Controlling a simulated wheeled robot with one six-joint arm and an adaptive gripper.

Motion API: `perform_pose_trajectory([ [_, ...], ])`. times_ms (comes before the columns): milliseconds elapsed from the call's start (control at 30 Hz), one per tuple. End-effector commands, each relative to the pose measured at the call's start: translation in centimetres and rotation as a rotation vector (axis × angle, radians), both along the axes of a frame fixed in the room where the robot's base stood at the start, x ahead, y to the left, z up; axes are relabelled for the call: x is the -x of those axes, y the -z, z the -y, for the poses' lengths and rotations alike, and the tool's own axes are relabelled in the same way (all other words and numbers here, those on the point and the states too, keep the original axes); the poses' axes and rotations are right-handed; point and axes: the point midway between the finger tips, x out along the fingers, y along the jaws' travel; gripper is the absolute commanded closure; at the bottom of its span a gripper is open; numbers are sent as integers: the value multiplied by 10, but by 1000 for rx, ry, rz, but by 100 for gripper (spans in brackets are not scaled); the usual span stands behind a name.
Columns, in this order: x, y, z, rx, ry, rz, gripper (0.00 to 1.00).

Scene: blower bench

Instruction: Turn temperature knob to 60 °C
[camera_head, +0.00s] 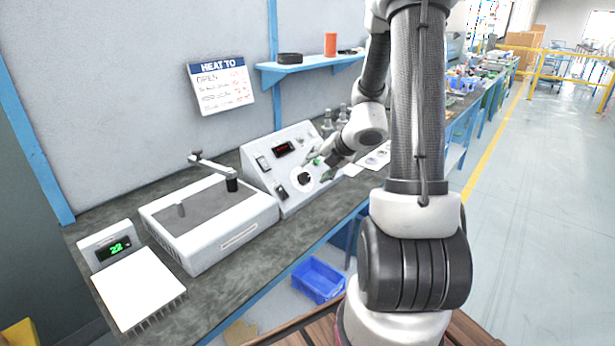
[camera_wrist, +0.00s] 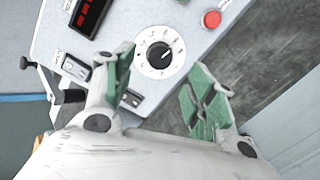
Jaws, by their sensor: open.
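The temperature knob is a black knob (camera_wrist: 159,55) on a round white dial with markings, on the sloped face of a white control box (camera_head: 268,165). In the head view the knob (camera_head: 304,179) shows just left of my gripper (camera_head: 318,166). In the wrist view my gripper (camera_wrist: 163,92) is open, with green finger pads on either side below the dial, and nothing is between them. The fingers do not touch the knob in the wrist view. The dial's numbers are too small to read. A red-lit display (camera_head: 283,147) sits on the box; its digits are unreadable.
A white machine (camera_head: 215,225) with a hinged arm stands left of the control box. A scale-like unit with a green "22" display (camera_head: 117,247) is at the near left. Switches (camera_wrist: 75,68) and a red button (camera_wrist: 212,19) flank the dial. A "HEAT TO" sign (camera_head: 221,86) hangs on the wall.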

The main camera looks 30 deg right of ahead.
Motion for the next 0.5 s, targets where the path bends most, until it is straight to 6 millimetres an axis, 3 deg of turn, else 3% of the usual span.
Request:
perform_pose_trajectory([
  [300,-35,39,-9,1,-4,-2,44],
  [500,-45,49,-11,3,-3,1,44],
])
